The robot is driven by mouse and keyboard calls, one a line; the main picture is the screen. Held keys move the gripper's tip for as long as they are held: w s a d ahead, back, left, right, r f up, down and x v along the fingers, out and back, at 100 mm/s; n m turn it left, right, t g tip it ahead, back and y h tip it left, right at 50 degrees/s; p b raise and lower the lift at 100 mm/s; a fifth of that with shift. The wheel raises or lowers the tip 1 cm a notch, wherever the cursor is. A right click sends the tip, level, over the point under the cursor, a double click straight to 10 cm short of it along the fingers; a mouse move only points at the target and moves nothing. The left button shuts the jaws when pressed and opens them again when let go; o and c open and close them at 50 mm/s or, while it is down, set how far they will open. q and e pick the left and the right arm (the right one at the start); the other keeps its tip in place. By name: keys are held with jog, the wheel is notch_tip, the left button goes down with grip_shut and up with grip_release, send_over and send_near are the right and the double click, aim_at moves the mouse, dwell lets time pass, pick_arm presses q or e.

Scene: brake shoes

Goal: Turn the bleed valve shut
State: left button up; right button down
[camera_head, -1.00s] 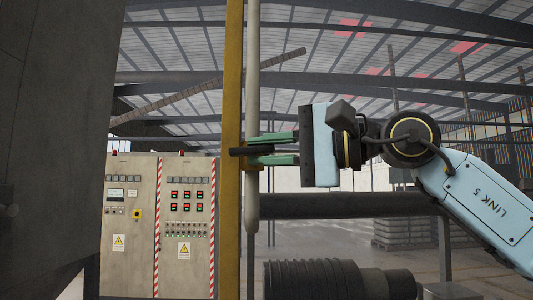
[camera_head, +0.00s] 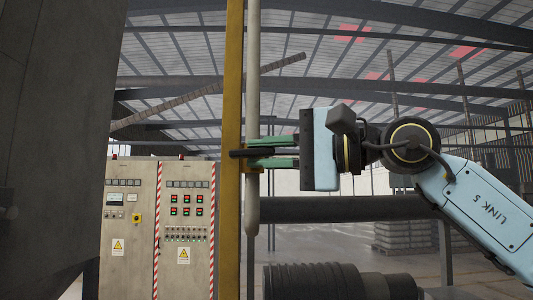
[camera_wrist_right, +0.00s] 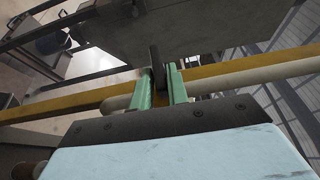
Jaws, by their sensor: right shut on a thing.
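A dark valve lever (camera_head: 238,154) sticks out at the yellow upright (camera_head: 231,90), beside a pale vertical pipe (camera_head: 252,80). I take it for the bleed valve's handle. My right gripper (camera_head: 254,151) reaches in from the right with its green fingers level, shut on the lever. In the right wrist view the lever (camera_wrist_right: 157,58) stands up between the two green fingers (camera_wrist_right: 160,74). The valve body is mostly hidden behind the fingers. My left gripper is not in view.
A large grey panel (camera_head: 55,120) fills the left side. A control cabinet (camera_head: 135,230) with red-striped edges stands behind. A dark horizontal pipe (camera_head: 350,207) and a ribbed dark cylinder (camera_head: 315,281) lie below my right arm. Open floor shows at the back right.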

dwell(0.4)
jog(key=c, duration=1.5)
grip_release()
jog(key=shift+a, duration=0.1)
jog(key=v, duration=1.3)
jog(key=shift+s+f, duration=0.1)
jog(key=shift+s, duration=0.05)
